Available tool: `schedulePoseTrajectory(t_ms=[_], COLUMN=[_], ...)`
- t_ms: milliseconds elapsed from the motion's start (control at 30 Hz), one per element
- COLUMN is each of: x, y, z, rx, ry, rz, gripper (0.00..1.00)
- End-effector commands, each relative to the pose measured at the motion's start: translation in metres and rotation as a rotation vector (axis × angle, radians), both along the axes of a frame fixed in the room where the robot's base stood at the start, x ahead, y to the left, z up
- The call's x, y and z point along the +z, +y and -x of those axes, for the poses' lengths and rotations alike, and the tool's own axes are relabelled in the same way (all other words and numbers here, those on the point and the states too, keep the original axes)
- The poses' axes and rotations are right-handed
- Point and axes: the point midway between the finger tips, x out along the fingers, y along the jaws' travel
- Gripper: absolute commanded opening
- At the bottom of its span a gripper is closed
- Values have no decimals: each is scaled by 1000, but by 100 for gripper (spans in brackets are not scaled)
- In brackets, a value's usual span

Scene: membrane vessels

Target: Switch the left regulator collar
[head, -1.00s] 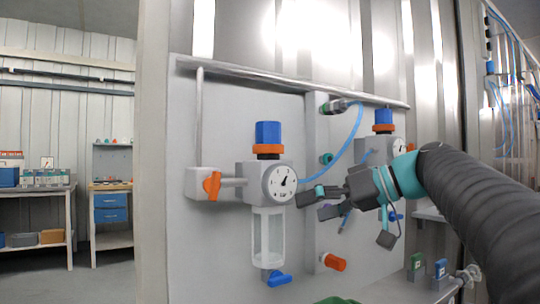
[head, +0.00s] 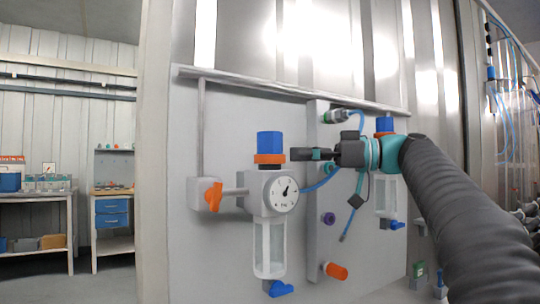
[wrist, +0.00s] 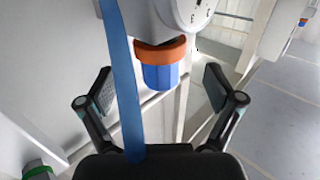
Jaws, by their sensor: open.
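The left regulator (head: 270,192) is a grey body with a dial gauge, a clear bowl below and a blue knob (head: 269,142) on top. Its orange collar (head: 270,159) sits just under the knob. My gripper (head: 299,154) is level with the collar, a little to its right, pointing at it. In the wrist view the regulator appears upside down, with the blue knob (wrist: 160,78) and orange collar (wrist: 160,52) ahead between the spread fingers of my gripper (wrist: 160,90).
A second regulator knob (head: 384,124) is partly hidden behind my arm.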

Motion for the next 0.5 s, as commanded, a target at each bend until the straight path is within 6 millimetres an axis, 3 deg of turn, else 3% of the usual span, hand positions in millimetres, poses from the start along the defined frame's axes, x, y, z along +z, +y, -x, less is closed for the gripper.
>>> schedulePoseTrajectory(t_ms=[200, 500], x=[1, 0], y=[38, 61], z=[-6, -12], rx=[3, 0], ry=[1, 0], rz=[1, 1], gripper=[91, 91])
